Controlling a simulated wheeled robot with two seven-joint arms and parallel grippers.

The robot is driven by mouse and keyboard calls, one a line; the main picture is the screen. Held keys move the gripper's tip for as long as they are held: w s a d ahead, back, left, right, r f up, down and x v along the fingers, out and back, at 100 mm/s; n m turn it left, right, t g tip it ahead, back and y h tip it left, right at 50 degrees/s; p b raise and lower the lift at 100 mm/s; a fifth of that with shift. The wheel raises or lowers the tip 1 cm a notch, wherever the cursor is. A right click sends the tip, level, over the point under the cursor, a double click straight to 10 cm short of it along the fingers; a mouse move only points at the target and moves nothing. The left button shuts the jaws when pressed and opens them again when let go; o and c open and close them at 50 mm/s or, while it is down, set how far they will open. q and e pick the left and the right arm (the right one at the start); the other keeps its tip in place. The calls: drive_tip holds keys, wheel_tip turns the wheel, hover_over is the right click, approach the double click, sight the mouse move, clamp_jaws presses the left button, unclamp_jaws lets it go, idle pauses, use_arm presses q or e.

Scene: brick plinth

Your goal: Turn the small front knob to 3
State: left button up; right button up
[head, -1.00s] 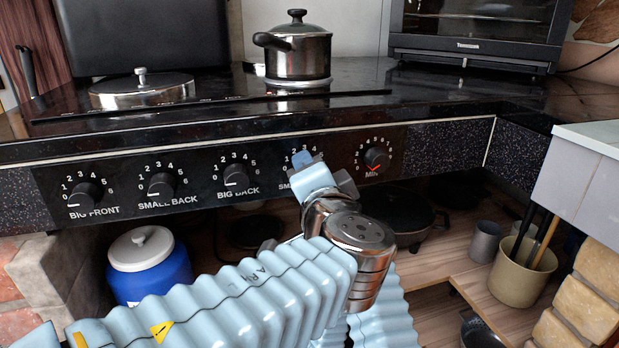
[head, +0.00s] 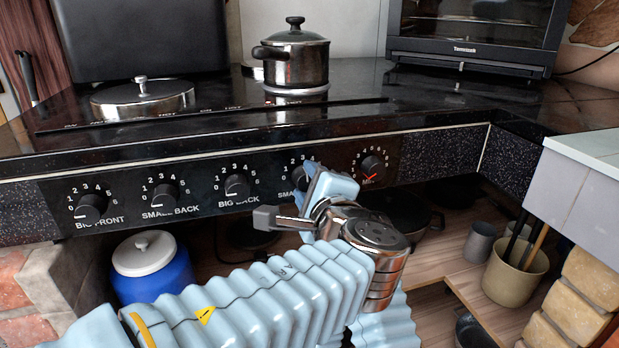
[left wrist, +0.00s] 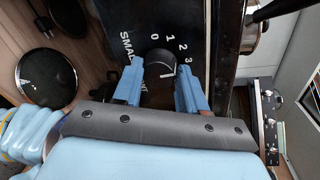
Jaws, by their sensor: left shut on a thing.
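The small front knob (left wrist: 160,64) is a dark round knob on the black control panel. In the left wrist view it sits between the two blue fingers of my left gripper (left wrist: 160,90), which is shut on it. Numbers 0 to 3 show around its far side; the higher ones are hidden. A light mark on the knob lies at its lower right, and I cannot tell exactly which number it meets. In the head view my left gripper (head: 312,187) covers most of the knob and its label. My right gripper is not in view.
Other knobs flank it: the big back knob (head: 237,185) to the left and the knob with a red pointer (head: 372,167) to the right. The countertop edge (head: 220,150) overhangs above. A blue jar (head: 153,282) and a beige utensil pot (head: 513,272) stand below.

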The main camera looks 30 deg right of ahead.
use_arm(q)
drive_tip(key=shift+d+f+m, duration=0.1)
drive_tip(key=shift+f+m, duration=0.05)
drive_tip(key=shift+m, duration=0.15)
idle(0.4)
drive_tip(key=o, duration=1.1)
drive_tip(key=shift+c, duration=0.2)
drive_tip(key=shift+s, duration=0.1)
drive_tip(key=v, duration=1.3)
drive_tip(key=shift+s+r, duration=0.2)
drive_tip(key=shift+s, duration=0.15)
